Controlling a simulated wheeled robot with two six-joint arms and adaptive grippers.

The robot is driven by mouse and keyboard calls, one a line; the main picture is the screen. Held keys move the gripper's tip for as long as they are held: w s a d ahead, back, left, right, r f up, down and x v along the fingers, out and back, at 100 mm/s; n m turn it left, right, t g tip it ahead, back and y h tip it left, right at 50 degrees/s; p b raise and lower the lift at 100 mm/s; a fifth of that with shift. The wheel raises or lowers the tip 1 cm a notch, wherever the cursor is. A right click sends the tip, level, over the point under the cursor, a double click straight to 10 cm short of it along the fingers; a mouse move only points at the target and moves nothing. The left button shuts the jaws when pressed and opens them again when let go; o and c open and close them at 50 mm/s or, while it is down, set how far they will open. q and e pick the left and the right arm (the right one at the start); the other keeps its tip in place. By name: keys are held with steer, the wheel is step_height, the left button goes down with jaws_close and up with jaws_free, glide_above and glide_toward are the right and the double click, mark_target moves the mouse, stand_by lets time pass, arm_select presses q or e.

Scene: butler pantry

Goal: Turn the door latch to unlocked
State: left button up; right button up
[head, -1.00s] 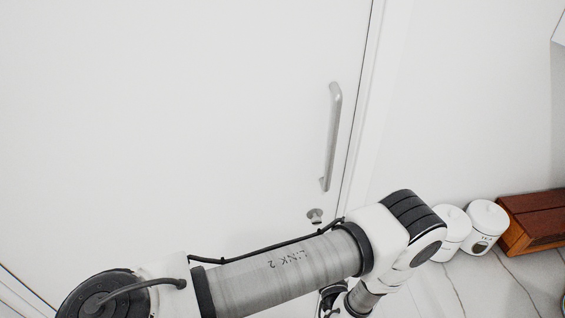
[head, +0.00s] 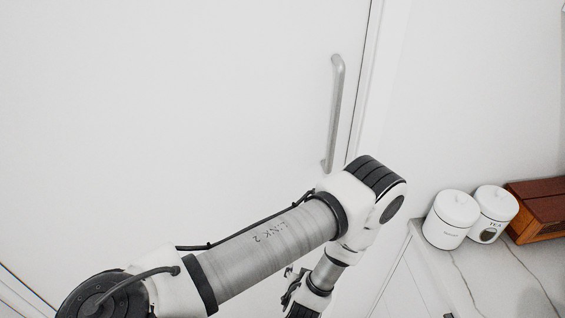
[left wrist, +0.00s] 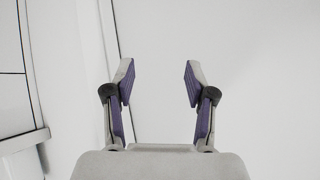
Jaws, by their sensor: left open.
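The white door (head: 180,110) fills the left and middle of the head view, with a long grey pull handle (head: 335,110) upright near its right edge. The latch is not visible now; my left arm covers the area below the handle. My left gripper shows only in part in the head view, below the arm's elbow. In the left wrist view, my left gripper (left wrist: 159,76) is open, with two purple-padded fingers apart and nothing between them. It faces a plain white surface. My right gripper is not in view.
Right of the door, a marble-topped counter (head: 490,280) holds two white lidded canisters (head: 452,219) (head: 493,216) and a reddish-brown wooden box (head: 540,208). The wrist view shows a vertical seam and a dark-lined panel (left wrist: 12,75) at left.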

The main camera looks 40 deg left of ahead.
arm_select(q)
steer(key=s+d+f+m+g+h+b, duration=0.2)
steer(key=s+f+g+h+b, duration=0.2)
steer(key=s+f, duration=0.3)
steer(key=s+b, duration=0.1)
steer(key=s, duration=0.2)
steer(key=shift+f+m+g, duration=0.15)
steer(key=shift+m+g, duration=0.15)
steer(key=shift+g, duration=0.1)
steer(key=s+d+r+m+g+h, duration=0.1)
steer(key=s+d+r+g+h, duration=0.1)
steer(key=s, duration=0.6)
steer(key=shift+d+r+m+g, duration=0.2)
steer(key=shift+d+m+g, duration=0.2)
steer(key=shift+g, duration=0.1)
